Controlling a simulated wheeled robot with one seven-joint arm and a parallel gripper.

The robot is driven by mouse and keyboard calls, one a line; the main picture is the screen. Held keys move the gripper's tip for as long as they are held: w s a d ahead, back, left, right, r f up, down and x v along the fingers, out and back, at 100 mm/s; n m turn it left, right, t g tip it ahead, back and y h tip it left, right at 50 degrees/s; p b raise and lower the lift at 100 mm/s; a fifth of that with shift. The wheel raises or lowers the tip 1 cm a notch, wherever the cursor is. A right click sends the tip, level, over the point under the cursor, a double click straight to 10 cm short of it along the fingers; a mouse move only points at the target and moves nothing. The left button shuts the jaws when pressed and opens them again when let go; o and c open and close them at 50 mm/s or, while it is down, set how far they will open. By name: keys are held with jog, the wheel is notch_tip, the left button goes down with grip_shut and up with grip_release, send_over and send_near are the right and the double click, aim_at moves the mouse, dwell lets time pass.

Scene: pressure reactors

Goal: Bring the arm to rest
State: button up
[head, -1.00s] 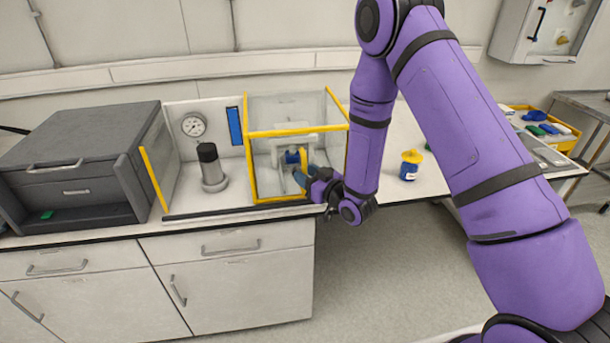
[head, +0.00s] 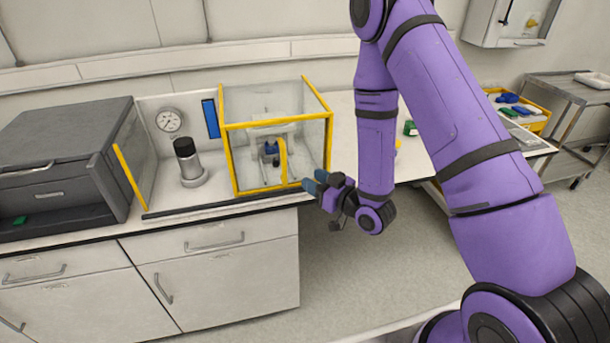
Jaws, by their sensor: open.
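My purple arm (head: 455,110) reaches up from the lower right and bends down to the wrist. My gripper (head: 312,182) is open and looks empty, in front of the bench edge. Its blue fingertips point left, just right of the lower front corner of a clear box with a yellow frame (head: 229,160). I cannot tell whether the fingertips touch the frame. Inside the box a small blue and black part (head: 271,149) shows behind the clear front.
Left of the box stand a cylindrical vessel (head: 188,163), a pressure gauge (head: 169,121) and a grey oven-like unit (head: 62,150). Behind my arm, a green item (head: 410,128) stands on the bench, and a yellow tray (head: 536,125) lies further right. The floor (head: 350,270) in front is clear.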

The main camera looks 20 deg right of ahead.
jog(key=shift+s+d, duration=0.15)
jog(key=shift+s, duration=0.05)
dwell(0.3)
jog(key=d+r+m+g+h, duration=0.15)
jog(key=d+r+h, duration=0.25)
jog(key=r, duration=0.6)
jog(key=d+r+m+g+h, duration=0.1)
jog(key=d+r+g+h, duration=0.3)
jog(key=r, duration=0.7)
jog(key=s+d+r+m+g, duration=0.1)
jog(key=s+r, duration=0.2)
jog(key=s, duration=0.6)
jog(key=s+d+r+m+g+h, duration=0.1)
jog(key=s+r, duration=0.3)
jog(key=s, duration=0.5)
jog(key=s+d+r+m+g+h, duration=0.1)
jog(key=s+r, duration=0.3)
jog(key=s, duration=0.5)
jog(key=shift+s+d+m+g, duration=0.15)
jog(key=shift+s+m+g, duration=0.05)
jog(key=shift+m+g, duration=0.4)
